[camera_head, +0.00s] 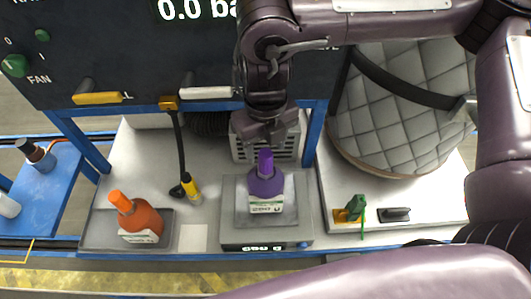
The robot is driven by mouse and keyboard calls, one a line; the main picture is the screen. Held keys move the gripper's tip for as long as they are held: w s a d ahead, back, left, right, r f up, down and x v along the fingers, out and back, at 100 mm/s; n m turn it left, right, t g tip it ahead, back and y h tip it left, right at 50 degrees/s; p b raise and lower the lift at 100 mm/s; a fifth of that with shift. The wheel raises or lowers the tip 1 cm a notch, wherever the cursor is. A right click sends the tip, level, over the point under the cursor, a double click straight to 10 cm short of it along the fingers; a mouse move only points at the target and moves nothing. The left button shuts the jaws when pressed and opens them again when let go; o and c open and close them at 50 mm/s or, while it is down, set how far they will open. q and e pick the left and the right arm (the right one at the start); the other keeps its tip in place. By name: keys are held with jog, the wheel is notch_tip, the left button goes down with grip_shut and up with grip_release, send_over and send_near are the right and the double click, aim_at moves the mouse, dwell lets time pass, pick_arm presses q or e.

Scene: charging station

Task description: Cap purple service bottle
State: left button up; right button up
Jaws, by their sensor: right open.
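The purple service bottle (265,190) stands upright on a grey scale (300,221) in the middle of the station. A purple cap or nozzle (265,161) sits at the top of its neck; I cannot tell whether it is seated. My right gripper (268,140) points down just above the cap. It is open, with its fingers around or just behind the cap top; contact is unclear. My left gripper is not in view.
An orange bottle (138,219) stands in a tray at the left. A black hose with a yellow nozzle (192,189) hangs nearby. A quilted grey cylinder (400,105) stands at the right behind a green clip (356,207). A dark panel (130,50) with handles is behind.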

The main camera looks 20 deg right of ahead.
aim_at(266, 153)
jog(key=shift+r, duration=1.6)
